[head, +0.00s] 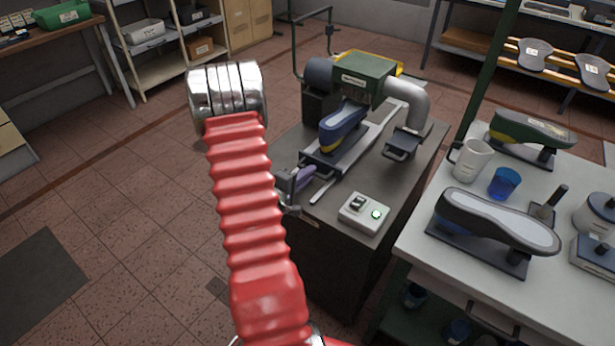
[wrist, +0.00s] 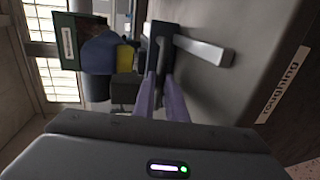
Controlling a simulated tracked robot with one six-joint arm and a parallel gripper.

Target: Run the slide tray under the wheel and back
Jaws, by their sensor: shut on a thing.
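The slide tray (head: 320,157) lies on its rails on the machine bench, in front of the green roughing machine (head: 362,78). A blue and yellow shoe last (head: 343,128) sits on the tray, its far end close under the machine head. The wheel itself is hidden by the housing. My gripper (head: 305,177), with purple fingers, is at the near left end of the tray. In the wrist view my gripper (wrist: 162,88) is shut on the tray's dark handle (wrist: 161,45). The last (wrist: 101,52) shows beyond it.
A control box (head: 363,213) with a lit green light stands on the bench front. A grey duct (head: 408,100) bends down right of the machine. A white table (head: 415,240) at right holds a mug (head: 472,161), a blue cup (head: 504,183) and lasts.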

